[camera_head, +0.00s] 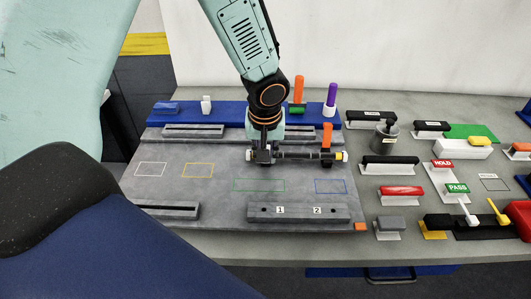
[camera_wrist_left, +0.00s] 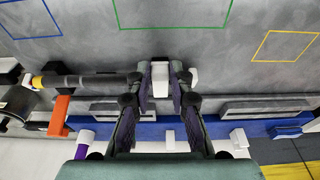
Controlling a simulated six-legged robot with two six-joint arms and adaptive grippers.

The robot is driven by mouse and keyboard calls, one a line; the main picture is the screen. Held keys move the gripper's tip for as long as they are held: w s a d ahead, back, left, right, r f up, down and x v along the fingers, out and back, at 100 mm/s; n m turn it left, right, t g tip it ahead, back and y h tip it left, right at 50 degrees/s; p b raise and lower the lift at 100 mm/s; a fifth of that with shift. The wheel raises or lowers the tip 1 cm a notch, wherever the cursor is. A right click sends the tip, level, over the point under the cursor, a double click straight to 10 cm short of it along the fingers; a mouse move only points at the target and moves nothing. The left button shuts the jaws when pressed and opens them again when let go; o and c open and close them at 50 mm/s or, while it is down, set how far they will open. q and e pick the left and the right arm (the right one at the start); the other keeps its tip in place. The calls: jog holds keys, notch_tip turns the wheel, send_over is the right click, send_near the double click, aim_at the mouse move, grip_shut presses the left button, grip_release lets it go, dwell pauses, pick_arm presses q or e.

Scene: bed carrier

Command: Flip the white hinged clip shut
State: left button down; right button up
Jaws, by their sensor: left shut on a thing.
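The white hinged clip (camera_wrist_left: 160,78) shows as a narrow white piece between my left fingertips in the left wrist view. My left gripper (camera_head: 266,155) is shut on it, low over the grey board. Its fingers (camera_wrist_left: 160,90) stand on either side of the white piece. The gripper mostly hides the clip in the head view, so its hinge angle cannot be told. A dark rod (camera_head: 297,155) lies beside the gripper, with a yellow ring and a white block (camera_head: 340,156) at its far end. An orange clip (camera_head: 326,133) stands upright near that end. My right gripper is not in view.
The grey board (camera_head: 210,150) has coloured outlines and slotted grey bars. A blue strip (camera_head: 225,114) behind it carries a white clip-like piece (camera_head: 206,105) and orange and purple handles. Several tools and labelled blocks crowd the table at right. The board's left middle is clear.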

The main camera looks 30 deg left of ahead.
pick_arm(q)
jog(key=c, duration=1.2)
grip_release()
jog(key=v, duration=1.2)
jog(key=shift+s+d+f, duration=0.1)
